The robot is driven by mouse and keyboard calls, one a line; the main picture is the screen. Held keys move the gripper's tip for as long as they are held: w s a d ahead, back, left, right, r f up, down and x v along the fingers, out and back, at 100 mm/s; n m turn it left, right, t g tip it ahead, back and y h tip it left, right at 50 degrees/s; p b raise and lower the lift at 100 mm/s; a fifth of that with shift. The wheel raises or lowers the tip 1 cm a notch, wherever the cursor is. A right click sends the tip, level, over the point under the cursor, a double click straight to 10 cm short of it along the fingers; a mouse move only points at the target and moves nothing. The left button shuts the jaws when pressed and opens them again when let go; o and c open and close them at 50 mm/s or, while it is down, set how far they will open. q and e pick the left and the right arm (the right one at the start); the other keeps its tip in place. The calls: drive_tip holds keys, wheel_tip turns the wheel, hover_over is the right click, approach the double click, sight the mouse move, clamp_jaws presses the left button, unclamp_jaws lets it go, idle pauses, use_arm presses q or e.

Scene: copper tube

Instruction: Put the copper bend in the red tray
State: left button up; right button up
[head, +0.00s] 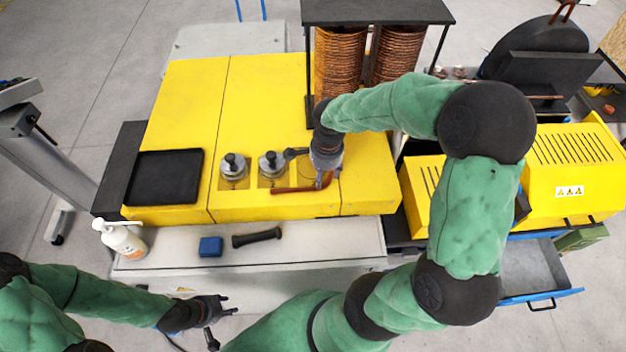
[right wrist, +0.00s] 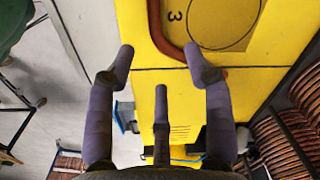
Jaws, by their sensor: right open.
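The copper bend (head: 292,190) lies on the yellow worktop (head: 185,85), near its front edge. In the right wrist view the copper bend (right wrist: 157,30) curves beside a circle marked 3, and its end is partly hidden behind one finger. My right gripper (head: 323,180) is above the right end of the bend. Its fingers (right wrist: 160,62) are spread with nothing held between them, and I cannot tell whether they touch the bend. My left gripper (head: 222,318) is open and empty at the lower left, away from the worktop. I see no red tray; a black tray (head: 163,177) sits at the worktop's left.
Two metal knobbed fixtures (head: 233,167) stand left of my right gripper. A rack of copper coils (head: 338,65) rises behind it.

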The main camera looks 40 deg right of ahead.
drive_tip(key=shift+a+f, duration=0.1)
drive_tip(key=shift+f, duration=0.45)
drive_tip(key=shift+w+a+f+p, duration=0.15)
drive_tip(key=shift+f+p, duration=0.55)
drive_tip(key=shift+f, duration=1.45)
drive_tip(key=shift+a, duration=0.1)
clamp_jaws()
